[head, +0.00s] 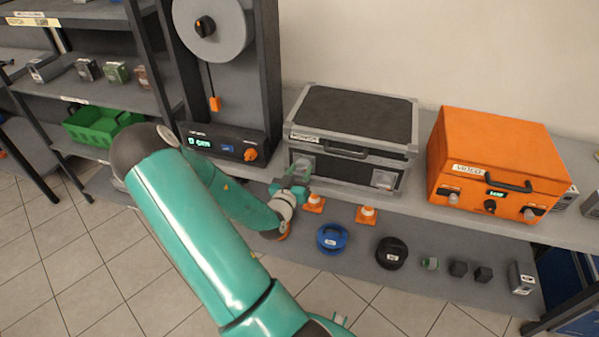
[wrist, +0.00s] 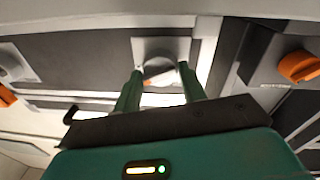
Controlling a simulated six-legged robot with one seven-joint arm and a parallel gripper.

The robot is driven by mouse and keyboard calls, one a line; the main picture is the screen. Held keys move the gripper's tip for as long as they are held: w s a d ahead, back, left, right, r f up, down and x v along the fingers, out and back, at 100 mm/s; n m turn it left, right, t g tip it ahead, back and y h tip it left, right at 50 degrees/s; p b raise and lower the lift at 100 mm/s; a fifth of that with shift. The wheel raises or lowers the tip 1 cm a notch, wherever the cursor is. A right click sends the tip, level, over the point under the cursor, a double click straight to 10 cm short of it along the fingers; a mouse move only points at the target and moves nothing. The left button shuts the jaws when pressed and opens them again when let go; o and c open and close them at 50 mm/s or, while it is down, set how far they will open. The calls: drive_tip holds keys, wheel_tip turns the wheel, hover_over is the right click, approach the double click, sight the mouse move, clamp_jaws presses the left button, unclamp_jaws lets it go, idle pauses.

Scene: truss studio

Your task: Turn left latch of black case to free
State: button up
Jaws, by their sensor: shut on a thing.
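The black case (head: 360,118) with grey metal edges stands on the grey shelf in the head view, lid closed. Its left latch (head: 305,164) is on the front face, partly hidden behind my gripper (head: 298,180). In the wrist view, the latch is a grey round knob (wrist: 157,68) on a light square plate. The two green fingers of my gripper (wrist: 160,76) are on either side of the knob, shut on it. The exact turn of the knob is hard to tell. The right latch (head: 384,180) is clear of my gripper.
An orange case (head: 497,160) stands right of the black case. A dark device with an orange knob (head: 251,154) is close on the left. Two orange cones (head: 366,214), a blue ring (head: 332,238) and a black ring (head: 391,252) are in front, lower down.

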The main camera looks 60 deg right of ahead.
drive_tip(key=n, duration=0.7)
drive_tip(key=shift+w+f+t, duration=0.15)
drive_tip(key=shift+t, duration=0.15)
drive_tip(key=n, duration=0.7)
drive_tip(key=shift+t, duration=0.4)
drive_tip(key=shift+f, duration=0.1)
drive_tip(key=o, duration=0.9)
drive_tip(key=shift+o, duration=0.2)
drive_tip(key=shift+s, duration=0.2)
drive_tip(key=shift+a, duration=0.1)
